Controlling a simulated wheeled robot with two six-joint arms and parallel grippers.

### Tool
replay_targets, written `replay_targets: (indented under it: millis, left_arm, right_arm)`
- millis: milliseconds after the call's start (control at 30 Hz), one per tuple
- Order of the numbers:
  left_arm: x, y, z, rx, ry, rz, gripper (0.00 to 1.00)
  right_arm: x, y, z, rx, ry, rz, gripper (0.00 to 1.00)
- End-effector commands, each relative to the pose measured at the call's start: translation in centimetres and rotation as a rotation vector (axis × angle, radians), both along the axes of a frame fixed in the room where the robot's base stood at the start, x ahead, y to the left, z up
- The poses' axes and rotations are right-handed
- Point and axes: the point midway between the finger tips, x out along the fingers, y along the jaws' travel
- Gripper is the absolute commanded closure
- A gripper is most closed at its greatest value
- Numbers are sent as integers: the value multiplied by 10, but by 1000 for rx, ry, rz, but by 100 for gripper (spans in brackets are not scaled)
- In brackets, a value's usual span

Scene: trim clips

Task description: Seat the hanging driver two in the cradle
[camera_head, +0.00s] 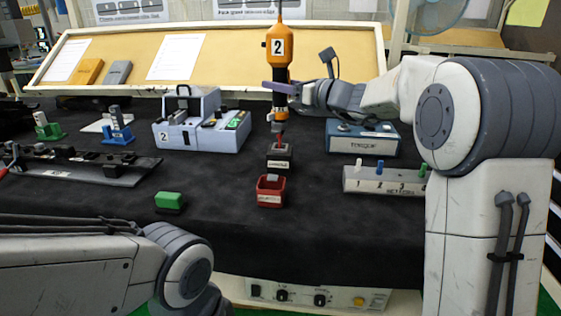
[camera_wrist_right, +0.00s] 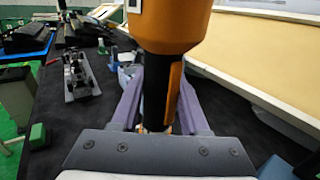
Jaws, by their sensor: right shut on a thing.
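Driver two (camera_head: 277,70) is an orange and black tool with a white "2" label, hanging upright near the table's middle. My right gripper (camera_head: 283,89) is shut around its dark lower body. In the right wrist view the driver (camera_wrist_right: 170,25) stands between the two purple-grey fingers of the gripper (camera_wrist_right: 158,112). The driver's tip points down above a small dark block (camera_head: 280,164) with a pale label, and I cannot tell whether they touch. Which thing is the cradle is unclear; a blue-grey unit (camera_head: 170,133) marked "2" stands to the left. My left gripper is not in view.
A red bin (camera_head: 271,200) stands in front of the dark block, and a green block (camera_head: 169,201) to its left. A blue TORQUE box (camera_head: 362,148) and a grey numbered switch box (camera_head: 380,187) are on the right. Black rail (camera_head: 120,172) lies left. The front mat is mostly clear.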

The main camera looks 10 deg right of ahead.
Motion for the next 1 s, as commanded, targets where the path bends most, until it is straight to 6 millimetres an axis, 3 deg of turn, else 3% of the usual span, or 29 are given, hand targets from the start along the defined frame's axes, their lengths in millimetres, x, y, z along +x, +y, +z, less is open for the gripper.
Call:
replay_targets:
  millis: [1000]
  left_arm:
    - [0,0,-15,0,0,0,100]
  right_arm:
    - [0,0,-16,0,1,0,100]
